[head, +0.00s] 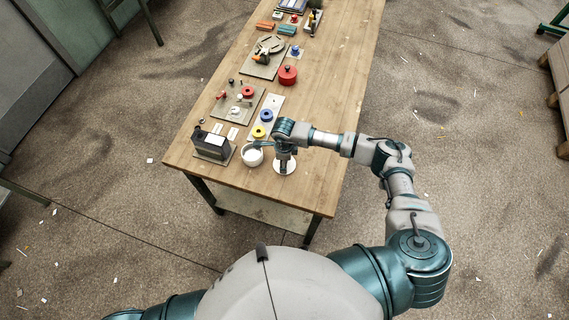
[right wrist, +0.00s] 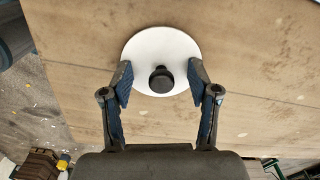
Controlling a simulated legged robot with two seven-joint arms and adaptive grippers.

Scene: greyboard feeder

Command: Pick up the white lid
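The white lid (head: 277,168) is a flat round disc lying near the table's front edge, right of a white bowl (head: 252,159). In the right wrist view the lid (right wrist: 150,48) has a black knob (right wrist: 161,80) at its middle. My right gripper (head: 285,160) is above the lid, pointing down. In the right wrist view my right gripper (right wrist: 161,82) is open, with its fingers apart on either side of the knob and a gap to it on both sides. The gripper partly hides the lid in the head view. My left gripper is not in view.
A dark box-shaped device (head: 211,145) stands left of the bowl. A plate with blue and yellow rings (head: 267,115) lies behind. A red round container (head: 287,75) and several parts boards sit farther back. The wooden table (head: 335,105) is clear along its right side.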

